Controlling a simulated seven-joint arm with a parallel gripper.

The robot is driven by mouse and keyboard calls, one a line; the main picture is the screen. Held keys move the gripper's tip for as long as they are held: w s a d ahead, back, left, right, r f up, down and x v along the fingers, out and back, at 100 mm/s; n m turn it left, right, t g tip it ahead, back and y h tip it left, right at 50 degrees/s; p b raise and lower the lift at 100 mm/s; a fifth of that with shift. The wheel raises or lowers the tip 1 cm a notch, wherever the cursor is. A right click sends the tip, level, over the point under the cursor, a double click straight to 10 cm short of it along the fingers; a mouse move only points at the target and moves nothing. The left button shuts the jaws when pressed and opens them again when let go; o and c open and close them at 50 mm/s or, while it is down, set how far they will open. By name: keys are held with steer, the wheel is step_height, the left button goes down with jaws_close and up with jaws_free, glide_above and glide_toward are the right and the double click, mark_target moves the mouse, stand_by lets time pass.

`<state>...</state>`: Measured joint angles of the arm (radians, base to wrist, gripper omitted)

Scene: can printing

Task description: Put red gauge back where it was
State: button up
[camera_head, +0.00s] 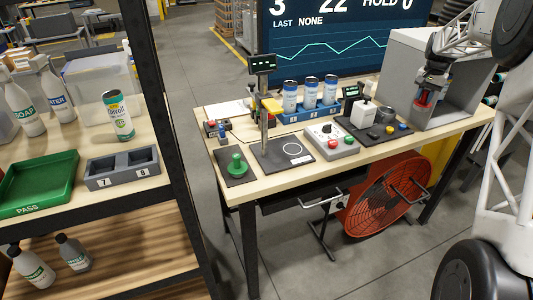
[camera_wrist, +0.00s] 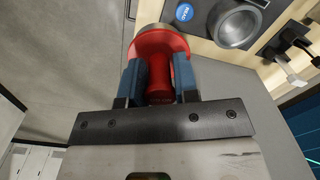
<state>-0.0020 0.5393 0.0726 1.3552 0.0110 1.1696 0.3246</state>
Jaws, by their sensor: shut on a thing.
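The red gauge (camera_wrist: 160,50) is a red spool-shaped piece with a wide flange and a grey metal end. My gripper (camera_wrist: 158,80) is shut on its narrower red part, one blue-grey finger on each side. In the head view my gripper (camera_head: 431,82) is at the right, in front of the grey box, with the red gauge (camera_head: 424,97) below it, apparently above the table. A green gauge (camera_head: 236,165) stands upright on a black pad (camera_head: 240,179) at the table's front left. No empty place clearly marked for the red gauge can be made out.
The grey box (camera_head: 400,60) stands at the table's right. Before it, a dark mat holds a grey ring (camera_head: 384,115) and buttons. A control box (camera_head: 331,141), several cans in a blue rack (camera_head: 298,113) and a thin post (camera_head: 263,115) crowd the middle. A shelf stands left.

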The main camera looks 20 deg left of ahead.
steer(key=s+a+r+n, duration=0.2)
steer(key=a+r+n, duration=0.1)
steer(key=a, duration=0.7)
steer(key=s+a+r+n, duration=0.3)
steer(key=a+r, duration=0.1)
steer(key=a, duration=0.6)
steer(key=s+a+r+n, duration=0.2)
steer(key=a+r+n, duration=0.1)
steer(key=a, duration=0.7)
steer(key=s+a+r+n, duration=0.4)
steer(key=s+a+r, duration=0.2)
steer(key=s+a, duration=0.5)
steer(key=s+a+r+n, duration=0.5)
steer(key=s+a, duration=0.2)
steer(key=a, duration=0.9)
steer(key=s+a+f+n, duration=0.1)
steer(key=s+a+f, duration=0.85)
steer(key=s, duration=0.25)
steer(key=s+d+f+m, duration=0.1)
steer(key=d+f+m, duration=0.2)
steer(key=f, duration=1.1)
steer(key=shift+s+d, duration=0.2)
steer(key=shift+d, duration=0.9)
